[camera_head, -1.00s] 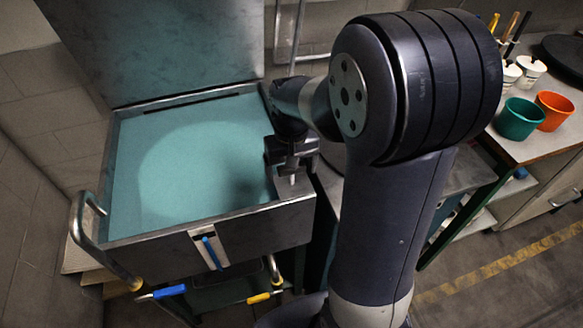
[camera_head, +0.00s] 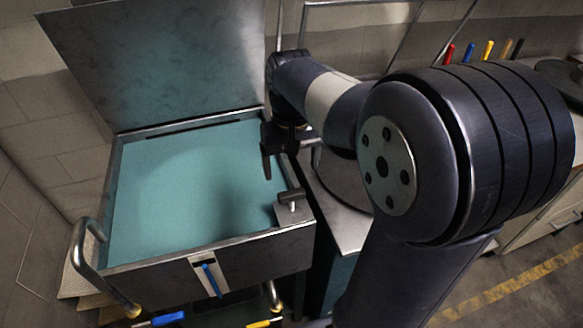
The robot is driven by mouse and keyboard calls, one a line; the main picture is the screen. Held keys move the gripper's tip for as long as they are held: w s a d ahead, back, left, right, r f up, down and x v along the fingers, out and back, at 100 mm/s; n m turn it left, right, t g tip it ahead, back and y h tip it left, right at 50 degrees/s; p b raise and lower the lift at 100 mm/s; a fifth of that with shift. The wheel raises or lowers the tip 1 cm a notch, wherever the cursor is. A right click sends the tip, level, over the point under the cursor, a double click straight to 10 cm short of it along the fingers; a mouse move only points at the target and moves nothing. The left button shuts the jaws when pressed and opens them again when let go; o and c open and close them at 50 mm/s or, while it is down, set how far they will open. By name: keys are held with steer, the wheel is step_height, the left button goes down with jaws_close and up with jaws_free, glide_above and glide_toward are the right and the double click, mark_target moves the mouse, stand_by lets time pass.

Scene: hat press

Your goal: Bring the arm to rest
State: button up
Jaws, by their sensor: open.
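My gripper (camera_head: 267,165) hangs fingers down at the right inner side of the open press. It looks empty, and part of it is hidden by my own wrist. My arm stretches across the right half of the view, its large dark elbow joint close to the camera. A small dark knob on a metal block (camera_head: 292,208) sits at the press's front right corner, just below and apart from my gripper.
The press (camera_head: 205,257) has a teal bed (camera_head: 190,195) and a raised lid (camera_head: 165,60). A bent metal handle (camera_head: 82,245) stands at its left. A blue lever (camera_head: 212,280) is on its front. Colourful-handled tools (camera_head: 468,52) stand at the back right. Yellow floor tape (camera_head: 510,285) runs at lower right.

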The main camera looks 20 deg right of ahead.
mark_target(292, 192)
steer(key=shift+f, duration=0.15)
step_height(292, 192, down, 11)
steer(key=shift+r+b, duration=0.2)
steer(key=shift+b, duration=0.3)
steer(key=shift+r+p, duration=0.45)
steer(key=shift+r, duration=0.45)
